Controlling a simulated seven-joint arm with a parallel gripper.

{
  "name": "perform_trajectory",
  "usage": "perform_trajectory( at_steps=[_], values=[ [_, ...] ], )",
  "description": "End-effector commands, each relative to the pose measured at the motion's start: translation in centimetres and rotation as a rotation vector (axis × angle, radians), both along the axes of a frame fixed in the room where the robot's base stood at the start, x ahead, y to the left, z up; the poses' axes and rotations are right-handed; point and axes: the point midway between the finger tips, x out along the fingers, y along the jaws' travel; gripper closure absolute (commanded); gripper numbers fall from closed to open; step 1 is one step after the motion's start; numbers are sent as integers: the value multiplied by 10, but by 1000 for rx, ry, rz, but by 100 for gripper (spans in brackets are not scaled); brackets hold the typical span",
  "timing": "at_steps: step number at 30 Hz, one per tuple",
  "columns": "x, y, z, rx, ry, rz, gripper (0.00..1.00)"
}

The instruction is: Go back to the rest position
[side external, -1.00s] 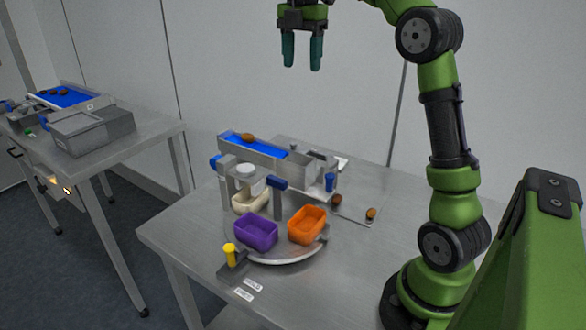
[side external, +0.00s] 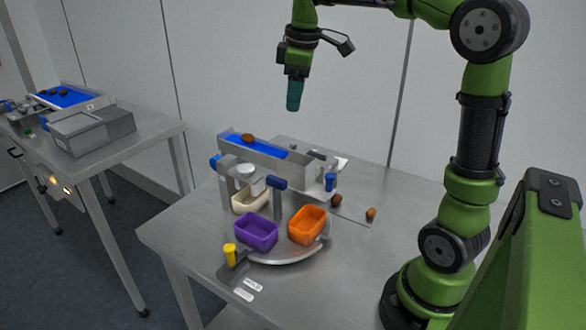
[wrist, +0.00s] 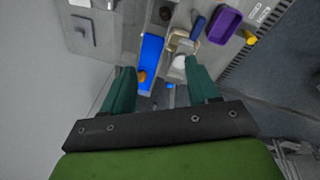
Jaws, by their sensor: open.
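My gripper (side external: 294,95) hangs high above the back of the steel table, well clear of everything below. In the side view its teal fingers overlap edge-on. In the wrist view (wrist: 160,82) the two fingers stand wide apart with nothing held between them; the blue belt and a date show far beneath.
A blue conveyor (side external: 268,147) carries a brown date (side external: 248,138). Purple (side external: 256,231), orange (side external: 307,224) and cream (side external: 248,199) bins sit on a round turntable (side external: 283,260). A second table (side external: 150,140) stands left.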

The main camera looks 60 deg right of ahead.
Motion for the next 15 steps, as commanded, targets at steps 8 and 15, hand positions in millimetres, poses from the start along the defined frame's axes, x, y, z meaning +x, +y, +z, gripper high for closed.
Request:
perform_trajectory(
  at_steps=[8, 15],
  values=[
    [-54, 74, -38, 240, -240, -525, 40],
    [-115, 126, -79, 512, -354, -789, 40]
  ],
)
